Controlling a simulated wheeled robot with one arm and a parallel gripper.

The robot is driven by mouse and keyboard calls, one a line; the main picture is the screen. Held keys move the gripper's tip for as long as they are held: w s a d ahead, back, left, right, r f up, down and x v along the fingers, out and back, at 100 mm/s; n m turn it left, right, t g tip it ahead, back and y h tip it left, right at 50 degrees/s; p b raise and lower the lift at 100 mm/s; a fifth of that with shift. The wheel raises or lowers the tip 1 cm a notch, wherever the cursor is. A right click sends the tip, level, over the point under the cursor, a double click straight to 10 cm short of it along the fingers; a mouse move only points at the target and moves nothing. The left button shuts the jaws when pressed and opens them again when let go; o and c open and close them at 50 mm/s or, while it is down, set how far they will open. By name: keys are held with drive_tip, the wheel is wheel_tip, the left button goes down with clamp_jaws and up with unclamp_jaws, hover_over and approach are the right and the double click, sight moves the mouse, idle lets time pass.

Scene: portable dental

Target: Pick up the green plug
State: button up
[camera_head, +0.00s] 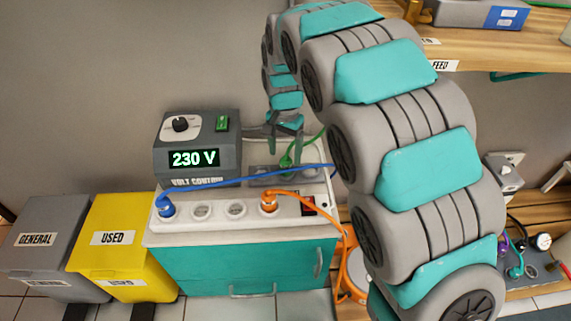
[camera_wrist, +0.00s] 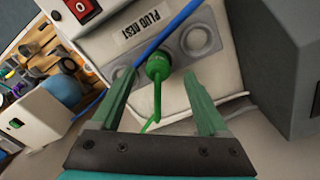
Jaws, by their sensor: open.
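The green plug (camera_wrist: 158,67) sits in the plug rest (camera_wrist: 202,40), a grey plate with round recesses, and its green cord hangs down from it. It also shows small in the head view (camera_head: 286,160), below my gripper (camera_head: 284,138). In the wrist view my gripper (camera_wrist: 162,97) is open, with one finger on each side of the plug and cord. I cannot tell whether either finger touches the plug. A blue cord (camera_wrist: 163,38) runs across the plate just behind the plug.
A white power strip (camera_head: 218,211) holds a blue plug (camera_head: 166,206) and an orange plug (camera_head: 268,202). The grey voltage control box (camera_head: 165,150) reading 230 V stands close to the left of my gripper. Yellow (camera_head: 125,265) and grey bins (camera_head: 42,245) stand at left.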

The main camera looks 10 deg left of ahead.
sight(286, 159)
wheel_tip(286, 159, down, 4)
drive_tip(key=shift+d+f, duration=0.1)
drive_tip(key=shift+f, duration=0.15)
clamp_jaws()
idle(0.6)
